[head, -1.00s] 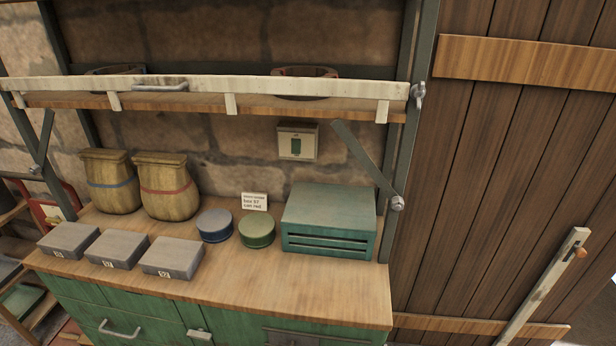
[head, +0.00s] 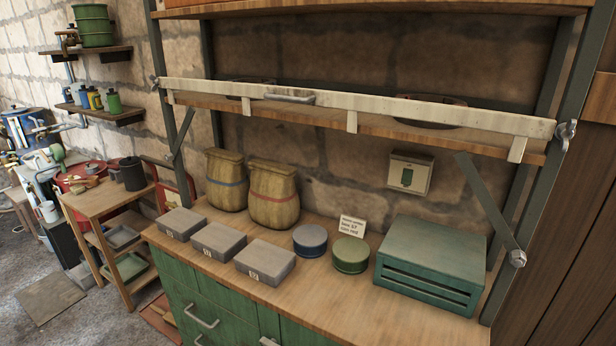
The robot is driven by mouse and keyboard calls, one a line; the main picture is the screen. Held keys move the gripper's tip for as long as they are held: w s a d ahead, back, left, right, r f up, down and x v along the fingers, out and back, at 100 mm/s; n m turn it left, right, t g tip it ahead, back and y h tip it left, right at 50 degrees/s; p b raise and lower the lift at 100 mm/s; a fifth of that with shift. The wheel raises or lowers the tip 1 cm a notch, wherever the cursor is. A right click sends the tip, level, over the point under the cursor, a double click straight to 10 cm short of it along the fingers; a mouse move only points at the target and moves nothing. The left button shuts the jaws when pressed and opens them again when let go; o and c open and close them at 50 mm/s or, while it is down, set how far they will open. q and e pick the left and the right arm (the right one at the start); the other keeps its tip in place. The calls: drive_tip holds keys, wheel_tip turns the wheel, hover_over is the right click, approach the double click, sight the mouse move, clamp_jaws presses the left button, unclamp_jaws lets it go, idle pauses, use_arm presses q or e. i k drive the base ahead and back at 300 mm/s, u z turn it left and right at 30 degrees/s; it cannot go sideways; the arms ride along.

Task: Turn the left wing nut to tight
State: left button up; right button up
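A small metal wing nut (head: 157,82) sits at the left end of the pale rail (head: 350,107) along the shelf front, against the left upright. It is too small in the picture to tell how tight it is. A second, larger wing nut (head: 566,134) sits at the rail's right end on the right upright, with its wings standing roughly upright. Neither of my grippers shows in the head view.
The green bench (head: 340,275) carries two sacks (head: 272,195), several grey boxes (head: 265,262), two round tins (head: 310,240) and a green slatted crate (head: 432,262). A low wooden stand (head: 92,205) is at the left. Open floor (head: 40,325) shows at lower left.

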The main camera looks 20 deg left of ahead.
sight(155, 82)
drive_tip(key=u, duration=1.1)
drive_tip(key=k, duration=0.55)
drive_tip(key=i, duration=0.35)
drive_tip(key=u, duration=1.05)
drive_tip(key=i, duration=1.8)
drive_tip(key=z, duration=1.05)
drive_tip(key=i, duration=0.55)
drive_tip(key=z, duration=0.75)
